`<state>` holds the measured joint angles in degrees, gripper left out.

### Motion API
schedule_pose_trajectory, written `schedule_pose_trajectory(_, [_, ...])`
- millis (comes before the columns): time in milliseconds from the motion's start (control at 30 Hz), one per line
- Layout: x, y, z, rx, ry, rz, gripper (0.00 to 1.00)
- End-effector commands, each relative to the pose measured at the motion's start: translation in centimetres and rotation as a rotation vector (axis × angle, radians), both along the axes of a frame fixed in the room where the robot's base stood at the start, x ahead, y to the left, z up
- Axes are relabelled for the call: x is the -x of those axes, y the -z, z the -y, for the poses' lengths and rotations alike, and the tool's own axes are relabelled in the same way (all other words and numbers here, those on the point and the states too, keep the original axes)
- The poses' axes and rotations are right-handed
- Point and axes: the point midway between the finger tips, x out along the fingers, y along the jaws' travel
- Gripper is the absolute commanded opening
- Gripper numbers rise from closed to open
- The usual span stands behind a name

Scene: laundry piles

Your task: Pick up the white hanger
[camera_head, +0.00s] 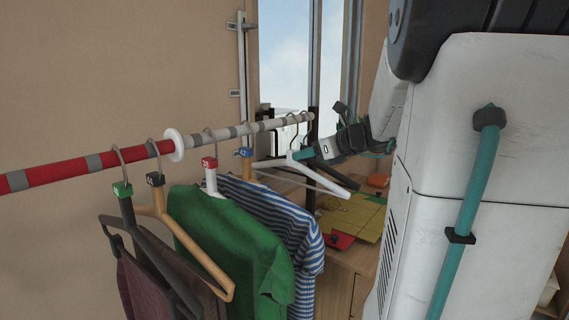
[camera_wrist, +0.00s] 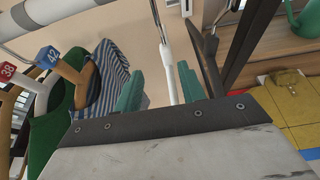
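The white hanger (camera_head: 318,178) is bare and hangs by its metal hook near the right end of the rail. My gripper (camera_head: 301,155) is at its neck, just below the hook. In the wrist view the white neck of the hanger (camera_wrist: 168,72) stands between the two teal fingertips of my gripper (camera_wrist: 162,85). The fingers are apart, with a clear gap on the left of the neck. The right finger is close to the neck or touching it; I cannot tell which.
The rail (camera_head: 240,130) runs across, red at left and white at right. It holds a green shirt (camera_head: 240,235), a blue-striped shirt (camera_head: 285,215) and dark clothing (camera_head: 150,285) on numbered hangers. A wooden cabinet (camera_head: 340,285) with mats stands below, by the window.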

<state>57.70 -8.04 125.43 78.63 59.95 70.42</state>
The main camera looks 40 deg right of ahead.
Motion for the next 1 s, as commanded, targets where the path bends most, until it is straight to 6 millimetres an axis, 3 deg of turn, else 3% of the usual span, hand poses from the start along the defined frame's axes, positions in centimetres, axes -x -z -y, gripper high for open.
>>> schedule_pose_trajectory(333, [-2.4,1.5,1.1,-0.001,0.019,-0.002,0.4])
schedule_pose_trajectory(600, [-5.8,3.2,0.9,0.0,0.017,-0.001,0.4])
schedule_pose_trajectory(833, [-6.1,3.2,0.8,0.001,0.019,-0.001,0.4])
schedule_pose_trajectory(1000, [-6.1,3.2,0.7,0.001,0.017,-0.001,0.0])
